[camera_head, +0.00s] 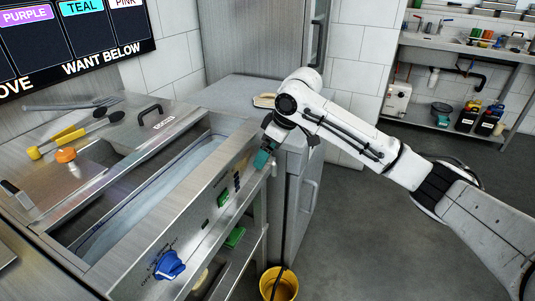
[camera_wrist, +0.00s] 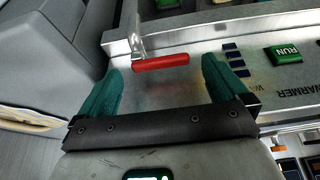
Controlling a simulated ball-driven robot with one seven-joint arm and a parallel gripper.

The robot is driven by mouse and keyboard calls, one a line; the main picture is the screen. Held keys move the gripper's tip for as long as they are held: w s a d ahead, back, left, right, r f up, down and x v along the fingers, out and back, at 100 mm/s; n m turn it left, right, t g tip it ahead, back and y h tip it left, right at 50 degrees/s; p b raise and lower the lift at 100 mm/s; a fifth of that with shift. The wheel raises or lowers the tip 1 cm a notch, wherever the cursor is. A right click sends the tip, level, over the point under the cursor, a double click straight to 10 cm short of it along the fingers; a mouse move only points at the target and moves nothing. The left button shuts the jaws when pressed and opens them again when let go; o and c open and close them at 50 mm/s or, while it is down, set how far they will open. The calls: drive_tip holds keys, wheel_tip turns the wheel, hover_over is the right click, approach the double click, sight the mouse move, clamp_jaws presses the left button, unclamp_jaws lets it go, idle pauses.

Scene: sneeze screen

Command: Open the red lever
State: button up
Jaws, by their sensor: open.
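The red lever (camera_wrist: 161,62) shows in the wrist view as a short red bar, lying nearly level across the picture, with a metal bracket at its left end. It sits on the steel front panel (camera_wrist: 190,88) of the warmer. My gripper (camera_wrist: 160,76) is open, with one teal finger on each side of the lever and nothing held. Whether either finger touches the lever I cannot tell. In the head view my gripper (camera_head: 262,158) is at the far right end of the panel, and the lever is not visible there.
The panel carries a green RUN button (camera_head: 223,198) and a blue knob (camera_head: 168,265). A grey cabinet (camera_head: 290,165) stands beside the counter's right end. A yellow bucket (camera_head: 279,284) is on the floor. Tongs and utensils lie on the counter. Floor to the right is open.

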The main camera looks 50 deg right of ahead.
drive_tip(key=shift+w+a+f, duration=0.1)
drive_tip(key=shift+w+f, duration=0.1)
drive_tip(key=shift+f, duration=0.4)
drive_tip(key=shift+c, duration=0.5)
drive_tip(key=c, duration=0.9)
